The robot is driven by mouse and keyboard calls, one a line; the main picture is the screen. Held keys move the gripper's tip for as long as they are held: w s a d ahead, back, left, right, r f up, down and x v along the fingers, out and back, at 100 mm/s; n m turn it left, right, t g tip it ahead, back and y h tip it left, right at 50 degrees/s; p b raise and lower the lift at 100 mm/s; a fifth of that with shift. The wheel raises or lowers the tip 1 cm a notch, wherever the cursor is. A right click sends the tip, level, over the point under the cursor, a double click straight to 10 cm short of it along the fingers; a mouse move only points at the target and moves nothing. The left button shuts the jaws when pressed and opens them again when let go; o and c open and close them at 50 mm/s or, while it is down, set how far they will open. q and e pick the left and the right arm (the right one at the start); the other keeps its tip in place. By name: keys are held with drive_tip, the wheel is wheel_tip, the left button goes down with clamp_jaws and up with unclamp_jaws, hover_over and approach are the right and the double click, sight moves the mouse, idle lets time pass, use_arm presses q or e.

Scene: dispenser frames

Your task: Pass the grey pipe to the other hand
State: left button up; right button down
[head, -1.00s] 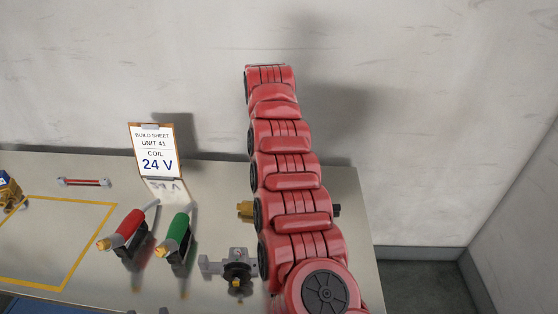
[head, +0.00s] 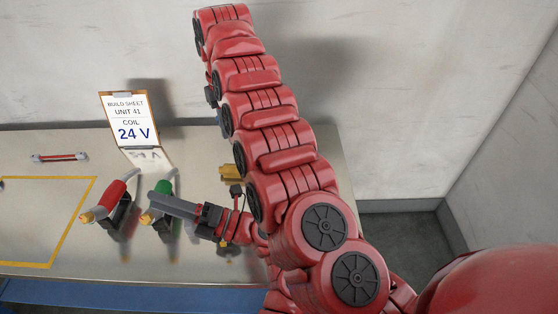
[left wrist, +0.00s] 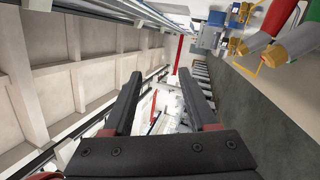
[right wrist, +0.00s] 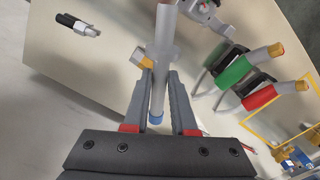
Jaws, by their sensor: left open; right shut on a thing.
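The grey pipe (right wrist: 162,45) shows in the right wrist view as a straight grey tube with a blue lower end. My right gripper (right wrist: 157,82) is shut on it, with the pipe standing between the fingers and reaching beyond their tips. In the head view the right gripper and the pipe are hidden by a red arm. My left gripper (head: 166,203) is in the head view over the bench, fingers pointing left, near the green-handled tool. In the left wrist view its fingers (left wrist: 158,72) are wide apart with nothing between them.
On the bench (head: 190,150) stand a red-handled tool (head: 118,196), a green-handled tool (head: 163,188) and a build sheet reading 24 V (head: 129,120). A brass fitting (head: 230,172) is partly hidden.

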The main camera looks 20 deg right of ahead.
use_arm(q)
drive_tip(key=d+r+m+t+h, duration=0.2)
drive_tip(key=d+h, duration=0.4)
drive_tip(key=d, duration=0.6)
drive_tip(key=d+r+m+t+h, duration=0.25)
drive_tip(key=d+h, duration=0.45)
drive_tip(key=d, duration=0.6)
use_arm(e)
drive_tip(key=shift+s, duration=0.1)
use_arm(q)
drive_tip(key=shift+n, duration=0.45)
drive_tip(key=x, duration=1.2)
drive_tip(key=shift+w+f, duration=0.3)
clamp_jaws()
use_arm(e)
drive_tip(key=shift+r, duration=0.1)
drive_tip(key=c, duration=0.7)
unclamp_jaws()
drive_tip(key=shift+o, duration=0.2)
